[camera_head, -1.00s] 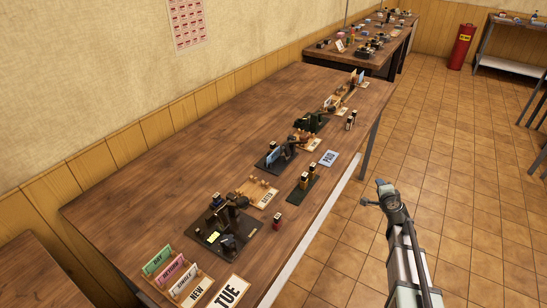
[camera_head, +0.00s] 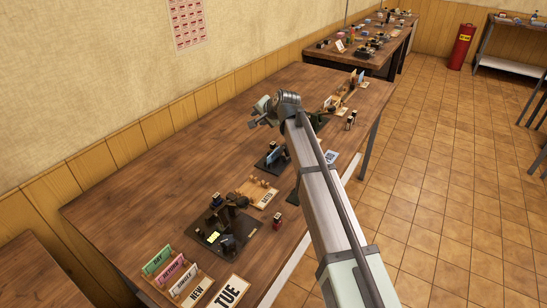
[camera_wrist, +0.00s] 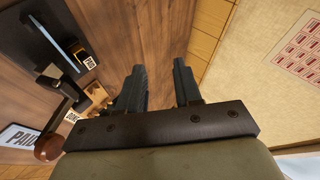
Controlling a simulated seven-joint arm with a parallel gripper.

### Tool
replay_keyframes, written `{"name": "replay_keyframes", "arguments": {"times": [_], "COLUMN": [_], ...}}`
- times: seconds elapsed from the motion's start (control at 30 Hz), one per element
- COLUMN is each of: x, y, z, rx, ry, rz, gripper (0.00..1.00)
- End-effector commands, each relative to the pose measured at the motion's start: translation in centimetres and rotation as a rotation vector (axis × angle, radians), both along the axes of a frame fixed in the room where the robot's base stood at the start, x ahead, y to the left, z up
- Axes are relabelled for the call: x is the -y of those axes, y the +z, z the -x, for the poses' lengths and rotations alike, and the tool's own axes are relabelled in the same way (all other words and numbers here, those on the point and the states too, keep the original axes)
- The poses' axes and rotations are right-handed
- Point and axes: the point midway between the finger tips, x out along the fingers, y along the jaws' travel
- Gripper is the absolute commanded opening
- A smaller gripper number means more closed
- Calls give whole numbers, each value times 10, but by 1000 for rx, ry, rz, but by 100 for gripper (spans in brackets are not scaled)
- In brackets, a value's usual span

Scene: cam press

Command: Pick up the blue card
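A blue card (camera_head: 275,155) stands upright in a black-based press in the middle of the table. In the wrist view a thin bluish upright edge (camera_wrist: 68,42), apparently this card, shows at the upper left. A pale blue card marked PAID (camera_head: 331,157) lies flat to the right, partly behind my arm; it also shows in the wrist view (camera_wrist: 18,137). My gripper (camera_head: 262,110) is above the table, beyond the middle press. In the wrist view its fingers (camera_wrist: 157,88) are apart with nothing between them.
A near press (camera_head: 222,232), a wooden tray marked LETS or similar (camera_head: 262,193) and a rack of coloured cards (camera_head: 172,275) stand toward the front. My arm hides part of the table's right side. The table's left half (camera_head: 130,190) is clear.

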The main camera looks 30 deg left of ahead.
Motion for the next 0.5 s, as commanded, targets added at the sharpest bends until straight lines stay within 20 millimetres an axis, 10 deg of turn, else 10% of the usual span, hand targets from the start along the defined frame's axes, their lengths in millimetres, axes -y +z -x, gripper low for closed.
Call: {"name": "replay_keyframes", "arguments": {"times": [0.5], "x": [41], "y": [-28], "z": [63], "rx": [-30], "ry": [-139], "rz": [749], "gripper": [34]}}
